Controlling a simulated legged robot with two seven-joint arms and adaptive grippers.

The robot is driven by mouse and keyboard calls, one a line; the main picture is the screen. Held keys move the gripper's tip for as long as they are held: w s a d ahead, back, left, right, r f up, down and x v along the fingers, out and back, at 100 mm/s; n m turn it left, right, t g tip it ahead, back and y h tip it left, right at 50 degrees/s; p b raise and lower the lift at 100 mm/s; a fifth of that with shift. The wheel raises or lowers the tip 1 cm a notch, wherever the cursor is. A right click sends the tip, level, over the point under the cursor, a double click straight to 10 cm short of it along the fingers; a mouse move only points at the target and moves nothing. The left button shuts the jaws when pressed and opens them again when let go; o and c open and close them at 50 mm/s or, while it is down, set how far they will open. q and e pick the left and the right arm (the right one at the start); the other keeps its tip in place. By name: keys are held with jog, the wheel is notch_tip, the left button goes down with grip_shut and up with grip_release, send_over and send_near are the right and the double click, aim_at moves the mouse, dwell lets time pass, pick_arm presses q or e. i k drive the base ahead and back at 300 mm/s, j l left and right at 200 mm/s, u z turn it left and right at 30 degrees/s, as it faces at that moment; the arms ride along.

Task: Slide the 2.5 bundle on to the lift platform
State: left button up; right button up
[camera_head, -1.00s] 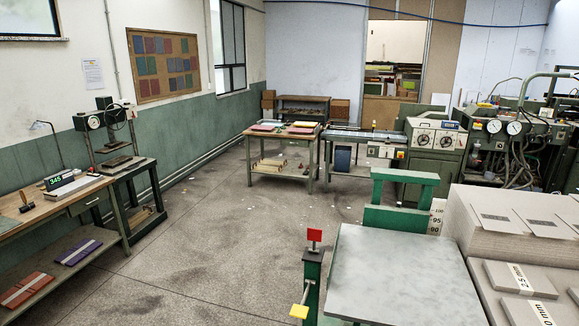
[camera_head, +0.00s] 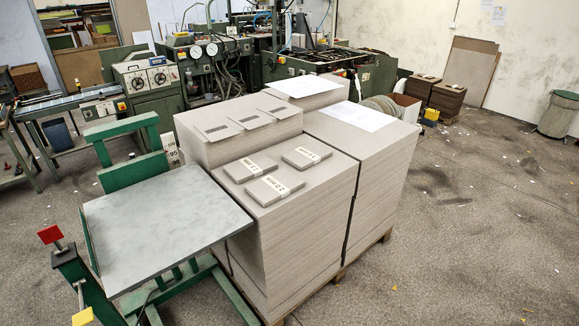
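The lift platform is a flat grey plate (camera_head: 165,225) on a green frame, at the lower left of the head view. Its top is bare. Three small grey board bundles with white label bands lie on the front-left stack beside it: a back-left bundle (camera_head: 238,175), a front bundle (camera_head: 263,194) and a right bundle (camera_head: 299,162). The band print is too small to read surely now; in the earlier picture the back-left band seems to read 2.5. Neither of my grippers is in view.
Tall greyboard stacks (camera_head: 300,240) stand on a pallet right of the platform. A red-topped green post (camera_head: 50,235) stands at the platform's left front. Green machines (camera_head: 215,65) stand behind. The floor at right (camera_head: 470,240) is open.

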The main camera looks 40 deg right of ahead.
aim_at(250, 167)
jog(key=z, duration=1.15)
jog(key=i+l, duration=0.1)
jog(key=l, duration=0.3)
jog(key=i+l+u, duration=0.1)
jog(key=l, duration=0.25)
jog(key=i+l, duration=0.15)
jog(key=l, duration=0.25)
jog(key=i+l+u, duration=0.1)
jog(key=l, duration=0.3)
jog(key=i+l, duration=0.1)
jog(key=l, duration=0.3)
